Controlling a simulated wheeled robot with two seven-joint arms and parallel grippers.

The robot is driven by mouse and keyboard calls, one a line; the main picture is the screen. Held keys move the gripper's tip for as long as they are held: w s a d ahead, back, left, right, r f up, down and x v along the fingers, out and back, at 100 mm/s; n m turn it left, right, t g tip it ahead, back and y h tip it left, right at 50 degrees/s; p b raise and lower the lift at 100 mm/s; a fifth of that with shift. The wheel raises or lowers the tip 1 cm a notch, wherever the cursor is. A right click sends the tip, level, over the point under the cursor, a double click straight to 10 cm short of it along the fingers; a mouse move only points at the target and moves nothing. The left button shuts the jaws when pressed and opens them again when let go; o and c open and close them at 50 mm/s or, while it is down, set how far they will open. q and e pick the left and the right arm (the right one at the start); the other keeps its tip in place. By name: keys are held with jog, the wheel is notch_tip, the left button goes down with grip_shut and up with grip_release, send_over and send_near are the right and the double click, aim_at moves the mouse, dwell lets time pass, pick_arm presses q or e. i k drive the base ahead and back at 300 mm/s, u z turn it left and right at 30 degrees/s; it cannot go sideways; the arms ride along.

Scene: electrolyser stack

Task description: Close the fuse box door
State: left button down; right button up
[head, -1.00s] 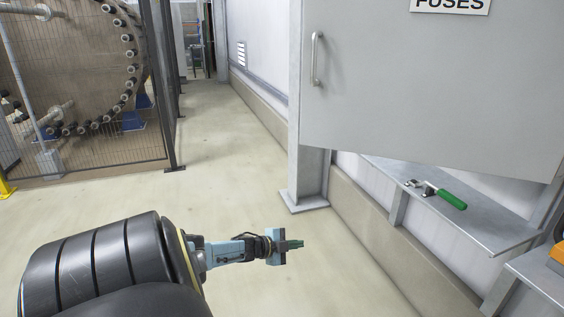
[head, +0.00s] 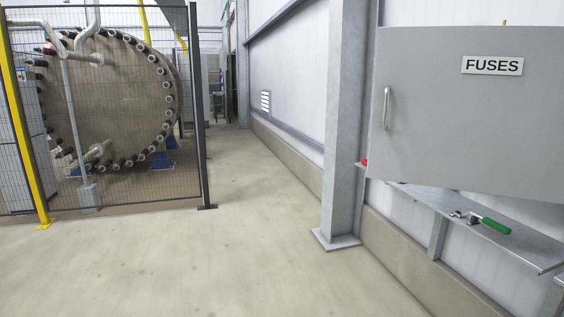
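The fuse box door (head: 465,120) is a large grey panel at the right of the head view. It carries a white FUSES label (head: 492,66) near its top. A pale vertical bar handle (head: 387,108) sits near its left edge. The door appears to stand out from the wall at an angle, but I cannot tell how far open it is. The box interior is hidden. Neither of my grippers is in view.
Below the door, a grey metal shelf (head: 528,246) holds a green-handled clamp (head: 492,224). A steel column (head: 344,130) stands left of the door. A mesh fence (head: 101,110) encloses the round stack at left. The floor (head: 230,250) between is clear.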

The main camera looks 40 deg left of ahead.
aim_at(475, 108)
jog(key=u, duration=3.65)
jog(key=i, duration=0.15)
jog(key=z, duration=2.65)
jog(key=i, duration=0.75)
jog(key=z, duration=0.35)
